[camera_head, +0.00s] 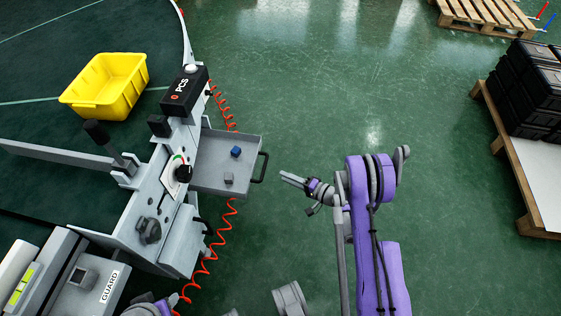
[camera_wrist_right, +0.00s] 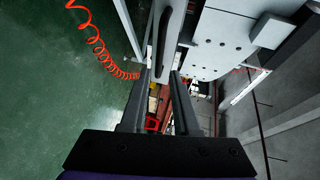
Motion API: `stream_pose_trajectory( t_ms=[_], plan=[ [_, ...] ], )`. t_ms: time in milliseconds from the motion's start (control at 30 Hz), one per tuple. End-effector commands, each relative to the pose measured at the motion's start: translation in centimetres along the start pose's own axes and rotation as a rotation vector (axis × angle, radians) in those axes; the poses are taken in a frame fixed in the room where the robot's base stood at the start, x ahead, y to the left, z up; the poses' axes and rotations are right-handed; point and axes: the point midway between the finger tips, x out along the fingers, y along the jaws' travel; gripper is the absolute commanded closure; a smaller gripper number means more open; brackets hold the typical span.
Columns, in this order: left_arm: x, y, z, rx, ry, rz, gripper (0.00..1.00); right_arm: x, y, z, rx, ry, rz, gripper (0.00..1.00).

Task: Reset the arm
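My right arm (camera_head: 368,225), purple and grey, rises from the bottom of the head view. Its gripper (camera_head: 284,176) points left toward the grey tray (camera_head: 207,182), a short way right of the tray's dark handle, apparently not touching it. In the right wrist view the two fingers (camera_wrist_right: 160,75) are apart, with nothing held between them. A purple and grey part of my left arm (camera_head: 150,307) shows at the bottom left edge of the head view. The left gripper cannot be made out.
A blue cube (camera_head: 235,152) and a grey cube (camera_head: 229,178) sit on the tray. A control panel with a black knob (camera_head: 183,173) and PCS box (camera_head: 184,91) stands left. A yellow bin (camera_head: 84,105) is behind. Pallets (camera_head: 524,187) stand right; green floor between is clear.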

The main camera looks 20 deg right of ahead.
Motion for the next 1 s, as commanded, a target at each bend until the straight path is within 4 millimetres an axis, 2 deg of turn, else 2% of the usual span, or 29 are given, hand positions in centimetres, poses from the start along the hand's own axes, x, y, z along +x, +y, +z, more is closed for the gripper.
stream_pose_trajectory(
  t_ms=[267,367,467,600,767,1000],
  plan=[
    [0.0,0.0,0.0,0.000,0.000,0.000,0.50,0.2,-0.3,0.1,-0.004,-0.004,0.007,0.70],
    [0.0,0.0,0.0,0.000,0.000,0.000,0.50,0.7,-1.5,0.6,-0.023,-0.026,0.041,0.70],
    [0.0,0.0,0.0,0.000,0.000,0.000,0.50,1.4,-3.7,1.7,-0.064,-0.065,0.109,0.70],
    [0.0,0.0,0.0,0.000,0.000,0.000,0.50,1.8,-7.4,4.2,-0.145,-0.134,0.236,0.70],
    [0.0,0.0,0.0,0.000,0.000,0.000,0.50,0.7,-11.1,7.5,-0.249,-0.206,0.378,0.70],
    [0.0,0.0,0.0,0.000,0.000,0.000,0.50,-3.7,-15.4,12.8,-0.424,-0.299,0.580,0.70]
  ],
)
